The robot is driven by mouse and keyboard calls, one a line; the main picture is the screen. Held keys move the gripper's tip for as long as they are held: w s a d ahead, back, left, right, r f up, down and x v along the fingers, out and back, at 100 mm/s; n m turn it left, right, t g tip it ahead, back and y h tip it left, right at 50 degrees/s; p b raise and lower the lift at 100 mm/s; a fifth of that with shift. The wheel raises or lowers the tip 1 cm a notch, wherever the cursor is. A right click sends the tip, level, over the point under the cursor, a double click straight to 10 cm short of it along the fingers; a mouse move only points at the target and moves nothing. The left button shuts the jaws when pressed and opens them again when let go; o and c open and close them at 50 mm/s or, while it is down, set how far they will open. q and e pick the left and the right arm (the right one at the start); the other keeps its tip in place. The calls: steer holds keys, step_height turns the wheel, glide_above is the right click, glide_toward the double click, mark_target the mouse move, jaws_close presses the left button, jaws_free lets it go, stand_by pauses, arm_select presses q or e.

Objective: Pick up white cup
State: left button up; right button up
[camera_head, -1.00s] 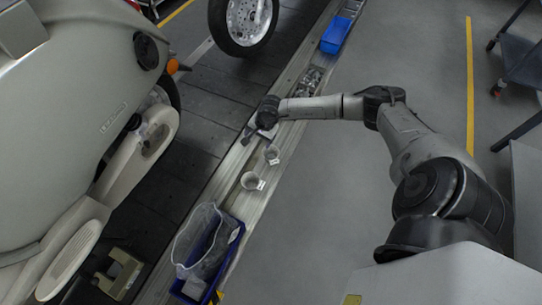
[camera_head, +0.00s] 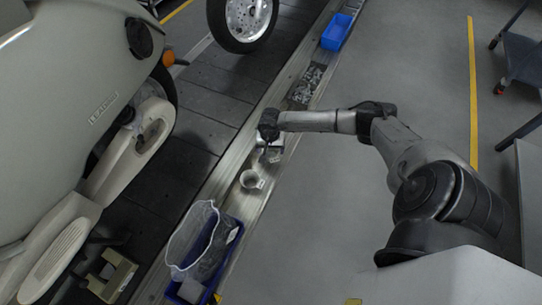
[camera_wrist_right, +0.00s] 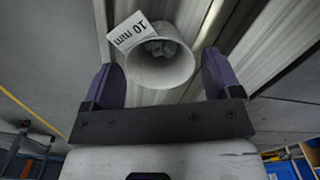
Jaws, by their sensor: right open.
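A white cup (camera_wrist_right: 160,62) with a "10 mm" tag and some small grey parts inside shows in the right wrist view. It sits between the two purple fingers of my right gripper (camera_wrist_right: 159,78), with gaps on both sides. In the head view, my right gripper (camera_head: 267,144) is open over the conveyor ledge, beside the farther cup (camera_head: 274,156) and partly hiding it. A second pale cup (camera_head: 251,180) with a tag stands nearer on the same ledge. My left gripper is not in view.
A blue bin with a clear bag (camera_head: 193,240) stands at the near end of the ledge. A tray of metal parts (camera_head: 307,84) and a blue bin (camera_head: 337,32) lie farther along it. A scooter body (camera_head: 70,110) fills the left.

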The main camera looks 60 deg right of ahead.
mark_target(271, 155)
steer(key=shift+d+f+b, duration=0.15)
steer(key=shift+f+b, duration=0.85)
steer(key=shift+f, duration=0.4)
steer(key=shift+d+f+b, duration=0.15)
steer(key=shift+f+b, duration=0.8)
steer(key=shift+f, duration=0.4)
steer(key=c, duration=0.7)
steer(key=shift+r, duration=0.1)
